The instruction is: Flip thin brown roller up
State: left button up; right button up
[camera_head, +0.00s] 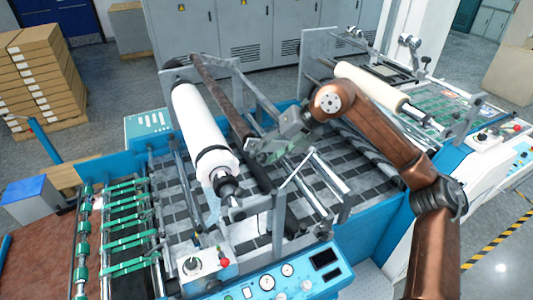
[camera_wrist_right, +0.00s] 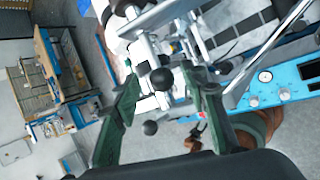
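The thin brown roller (camera_head: 228,100) is a long dark bar just right of the thick white roll (camera_head: 200,125) in the head view. It slopes from the back plate down toward the front. My right gripper (camera_head: 258,157) is beside the roller's lower part; I cannot tell whether it touches it. In the right wrist view its two green fingers (camera_wrist_right: 160,80) are spread apart. Metal bracket parts and a black ball knob (camera_wrist_right: 162,78) show between or behind them. The brown roller is not clearly identifiable in that view. My left gripper is not in view.
The laminating machine has a blue control panel (camera_head: 270,283) in front and metal brackets around the rollers. A second white roll (camera_head: 370,87) sits at the right, behind my right arm. Stacked boxes (camera_head: 40,75) stand at the far left. Green-banded rods (camera_head: 125,240) lie at the left front.

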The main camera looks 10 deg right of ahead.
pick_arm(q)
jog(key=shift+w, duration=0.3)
pick_arm(e)
jog(key=v, duration=1.2)
jog(key=shift+w, duration=0.1)
